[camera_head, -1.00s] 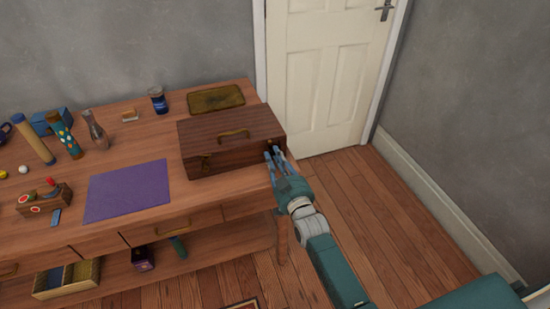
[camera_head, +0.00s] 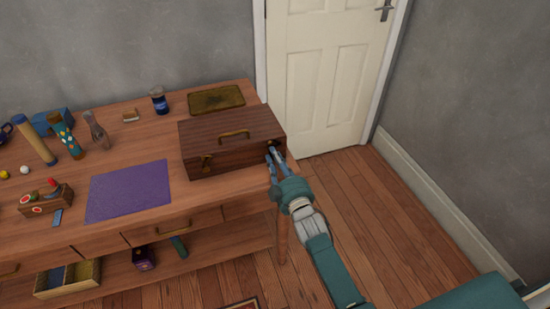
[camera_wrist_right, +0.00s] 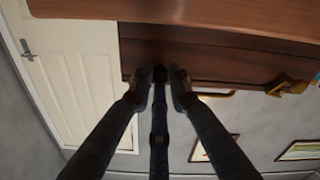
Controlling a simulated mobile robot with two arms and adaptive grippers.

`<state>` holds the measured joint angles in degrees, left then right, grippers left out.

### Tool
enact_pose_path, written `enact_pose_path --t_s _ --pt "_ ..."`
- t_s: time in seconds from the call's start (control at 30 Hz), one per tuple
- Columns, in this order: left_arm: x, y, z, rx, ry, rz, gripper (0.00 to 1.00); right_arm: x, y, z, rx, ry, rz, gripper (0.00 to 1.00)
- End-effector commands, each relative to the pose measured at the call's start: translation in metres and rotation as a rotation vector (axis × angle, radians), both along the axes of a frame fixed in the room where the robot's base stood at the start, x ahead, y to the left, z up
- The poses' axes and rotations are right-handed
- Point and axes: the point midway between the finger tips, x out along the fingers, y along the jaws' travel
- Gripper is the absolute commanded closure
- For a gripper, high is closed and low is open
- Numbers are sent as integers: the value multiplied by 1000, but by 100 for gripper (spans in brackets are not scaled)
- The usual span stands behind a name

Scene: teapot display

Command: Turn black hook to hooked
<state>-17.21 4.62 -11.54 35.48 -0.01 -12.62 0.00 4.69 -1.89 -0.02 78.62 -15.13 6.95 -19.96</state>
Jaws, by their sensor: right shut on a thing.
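A dark brown wooden box (camera_head: 225,158) with a brass handle on its lid stands at the table's right end. My right gripper (camera_head: 275,155) is at the right end of its front face, shut on a small dark piece there. In the right wrist view, the box front (camera_wrist_right: 220,62) appears upside down, and the fingertips (camera_wrist_right: 161,84) close around the black hook (camera_wrist_right: 160,73), mostly hidden between them. My left gripper is not in view.
The wooden table (camera_head: 125,225) carries a purple mat (camera_head: 128,190) left of the box and a brass-coloured tray (camera_head: 216,99) behind it. Vases and small items stand farther left. A white door (camera_head: 330,75) is behind; the floor to the right is clear.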

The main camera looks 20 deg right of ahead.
Motion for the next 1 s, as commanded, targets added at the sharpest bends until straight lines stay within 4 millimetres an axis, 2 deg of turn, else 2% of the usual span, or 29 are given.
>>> enact_pose_path --t_s 0.03,0.5,1.0 --pt "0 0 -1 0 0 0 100 -1 0 -4 -45 6 -1 100" --pt "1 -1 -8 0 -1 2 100 -1 -1 -5 -425 -7 -1 100" --pt "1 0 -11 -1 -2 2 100 -1 -2 -5 -571 -9 -1 100"
